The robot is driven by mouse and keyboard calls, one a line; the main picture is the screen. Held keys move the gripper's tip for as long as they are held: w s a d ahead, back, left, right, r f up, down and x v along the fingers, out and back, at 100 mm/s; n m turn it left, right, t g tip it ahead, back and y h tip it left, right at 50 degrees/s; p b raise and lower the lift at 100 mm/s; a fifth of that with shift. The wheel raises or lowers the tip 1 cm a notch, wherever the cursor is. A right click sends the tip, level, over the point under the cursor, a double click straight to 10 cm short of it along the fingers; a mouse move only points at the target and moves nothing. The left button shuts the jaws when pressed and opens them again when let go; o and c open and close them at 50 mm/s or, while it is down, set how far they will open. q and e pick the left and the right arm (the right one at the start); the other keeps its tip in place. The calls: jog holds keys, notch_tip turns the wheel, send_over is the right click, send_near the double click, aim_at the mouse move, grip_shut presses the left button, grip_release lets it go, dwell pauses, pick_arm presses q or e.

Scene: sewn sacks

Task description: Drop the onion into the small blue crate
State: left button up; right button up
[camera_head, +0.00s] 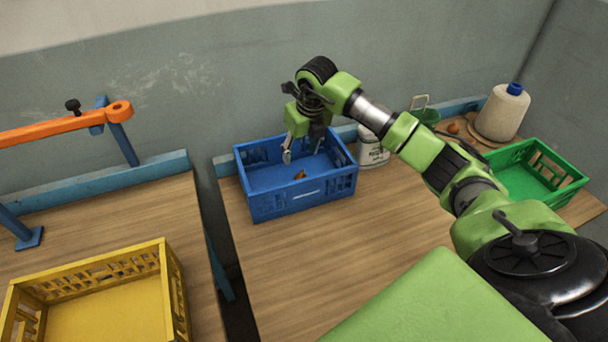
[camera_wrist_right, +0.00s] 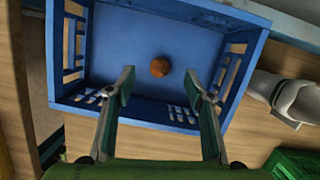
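The blue crate (camera_head: 272,205) stands near the back left corner of the right-hand table. A small brown-orange onion (camera_wrist_right: 160,67) shows inside it, apparently on the crate's floor; in the head view it is a small brownish patch (camera_head: 299,175). My right gripper (camera_head: 302,157) hangs over the crate, pointing down. In the wrist view its two fingers (camera_wrist_right: 160,84) are spread wide with nothing between them, and the onion shows beyond the tips. My left gripper is not in view.
A white tub (camera_head: 371,153) stands right of the crate. A thread cone (camera_head: 500,112), a small orange-brown round thing (camera_head: 453,128) and a green crate (camera_head: 531,172) are farther right. A yellow crate (camera_head: 168,290) is on the left table. The front of the right table is clear.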

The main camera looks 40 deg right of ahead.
jog(key=shift+r, duration=0.25)
jog(key=v, duration=1.1)
jog(key=shift+r, duration=0.2)
jog(key=shift+s, duration=0.1)
